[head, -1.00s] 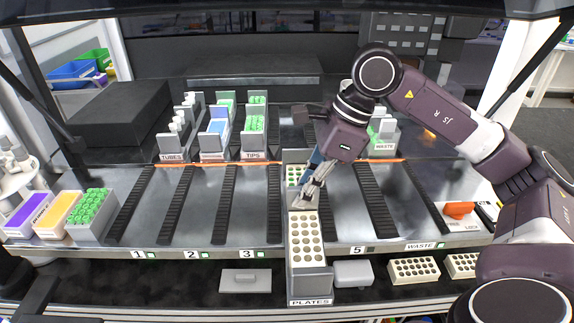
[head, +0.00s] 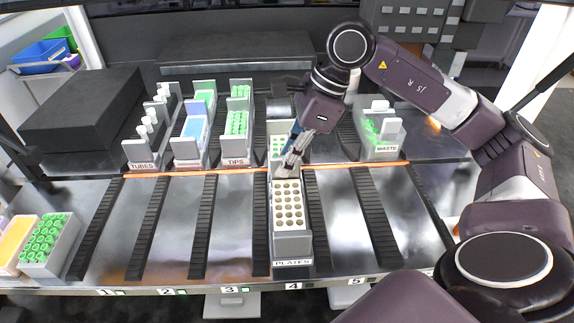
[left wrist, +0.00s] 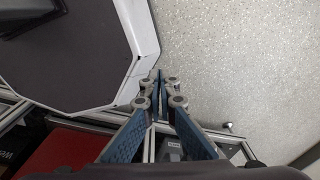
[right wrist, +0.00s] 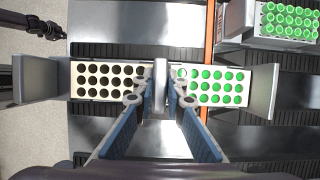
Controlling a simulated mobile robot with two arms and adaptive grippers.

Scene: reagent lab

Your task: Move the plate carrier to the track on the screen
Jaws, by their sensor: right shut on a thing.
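The grey plate carrier (head: 292,246), labelled PLATES, lies lengthwise above the number 4 label (head: 293,286) on the deck. Its near half holds a pale plate with dark wells (right wrist: 104,80); its far half holds a plate with green wells (right wrist: 215,86). My right gripper (head: 288,168) is shut on the upright middle handle (right wrist: 160,84) of the carrier. I cannot tell whether the carrier rests fully on the deck. My left gripper (left wrist: 160,84) is shut and empty over the floor, away from the deck; it is out of the head view.
Carriers labelled TUBES (head: 142,162), TIPS (head: 236,158) and WASTE (head: 384,148) stand at the back beyond an orange line. Dark rails (head: 204,225) divide the deck; the lanes left and right of the plate carrier are bare. A box of green-topped items (head: 48,240) stands at the left.

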